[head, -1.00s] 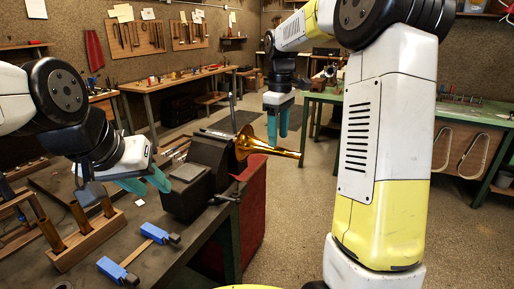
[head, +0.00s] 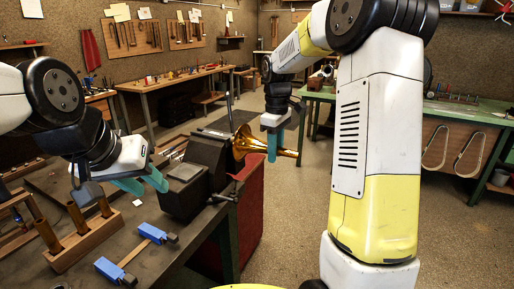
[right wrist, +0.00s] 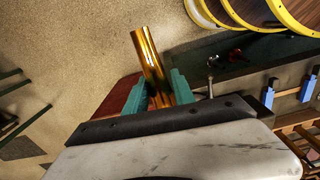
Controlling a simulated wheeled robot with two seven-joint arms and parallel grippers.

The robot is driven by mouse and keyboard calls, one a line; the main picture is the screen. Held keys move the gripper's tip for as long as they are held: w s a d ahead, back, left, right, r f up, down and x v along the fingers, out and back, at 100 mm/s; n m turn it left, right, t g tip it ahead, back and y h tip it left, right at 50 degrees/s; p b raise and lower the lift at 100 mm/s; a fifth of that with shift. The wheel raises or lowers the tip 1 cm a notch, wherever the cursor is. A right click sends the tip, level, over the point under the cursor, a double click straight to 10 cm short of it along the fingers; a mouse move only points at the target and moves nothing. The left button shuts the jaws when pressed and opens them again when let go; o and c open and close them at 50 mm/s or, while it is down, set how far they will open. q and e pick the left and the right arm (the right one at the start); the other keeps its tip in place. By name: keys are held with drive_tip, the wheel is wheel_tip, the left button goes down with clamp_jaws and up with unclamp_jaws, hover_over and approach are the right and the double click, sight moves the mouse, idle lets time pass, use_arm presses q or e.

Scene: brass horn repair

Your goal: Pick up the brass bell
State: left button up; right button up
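The brass bell (head: 243,145) is a golden flared horn lying on its side, its wide end against the right side of the dark vise (head: 205,152). Its narrow tail points right. My right gripper (head: 272,148) is at the tail, fingers pointing down. In the right wrist view the bell's tube (right wrist: 149,58) runs between the teal fingers (right wrist: 160,88), which look apart, one on each side; whether they touch it is unclear. My left gripper (head: 143,184) is open and empty over the bench, left of the vise.
A red cabinet (head: 248,205) stands below the bell. Open floor lies to the right.

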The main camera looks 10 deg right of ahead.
drive_tip(key=shift+r, duration=0.1)
clamp_jaws()
drive_tip(key=shift+s+d, duration=0.25)
drive_tip(key=shift+d, duration=0.25)
drive_tip(key=s+d, duration=0.9)
drive_tip(key=d, duration=0.4)
drive_tip(key=shift+d, duration=0.25)
drive_tip(key=shift+a, duration=0.15)
